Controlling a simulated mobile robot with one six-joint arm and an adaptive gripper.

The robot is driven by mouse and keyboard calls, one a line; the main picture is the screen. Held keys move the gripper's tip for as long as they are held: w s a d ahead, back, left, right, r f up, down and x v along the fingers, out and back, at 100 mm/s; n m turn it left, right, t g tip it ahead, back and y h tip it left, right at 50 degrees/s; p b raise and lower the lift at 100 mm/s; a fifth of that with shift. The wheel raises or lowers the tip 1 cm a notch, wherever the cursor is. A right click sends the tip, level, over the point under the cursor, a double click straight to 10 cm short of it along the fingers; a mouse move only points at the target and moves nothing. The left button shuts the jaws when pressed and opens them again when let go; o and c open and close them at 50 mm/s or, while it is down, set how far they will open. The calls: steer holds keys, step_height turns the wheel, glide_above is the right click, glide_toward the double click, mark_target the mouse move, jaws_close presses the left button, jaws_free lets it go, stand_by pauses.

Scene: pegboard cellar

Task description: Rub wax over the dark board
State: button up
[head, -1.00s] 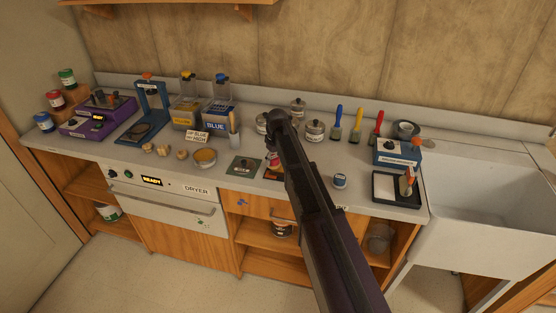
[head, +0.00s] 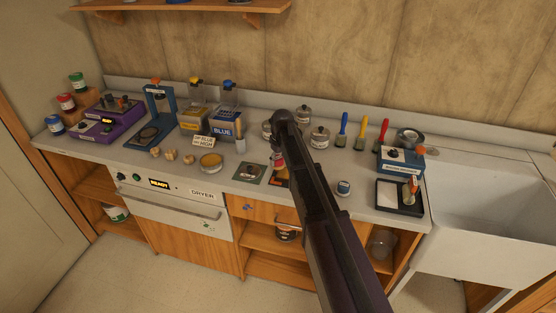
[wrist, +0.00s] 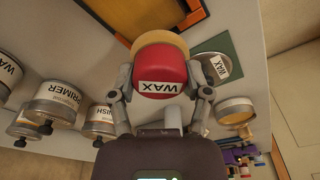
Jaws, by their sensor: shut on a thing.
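My gripper (wrist: 160,92) is shut on a red wax block (wrist: 161,70) labelled WAX, with a tan pad at its far side. In the wrist view the wax overlaps the near end of the dark-edged board (wrist: 198,14), whose middle looks orange. I cannot tell whether the pad touches it. In the head view the board (head: 280,184) lies near the counter's front edge, partly hidden by my arm, and the red wax (head: 279,164) shows over its far part.
A green plate (head: 250,173) lies just left of the board, with an open round tin (head: 210,161) beyond it. Several lidded jars (head: 319,136) stand behind.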

mark_target(277, 157)
steer(key=shift+r+p, duration=1.25)
steer(key=shift+r, duration=0.35)
steer(key=shift+r+p, duration=1.5)
steer(key=shift+p, duration=0.05)
steer(key=shift+d+f+b, duration=0.15)
steer(key=shift+f+b, duration=0.3)
steer(key=shift+a+f, duration=0.1)
steer(key=shift+a, duration=0.1)
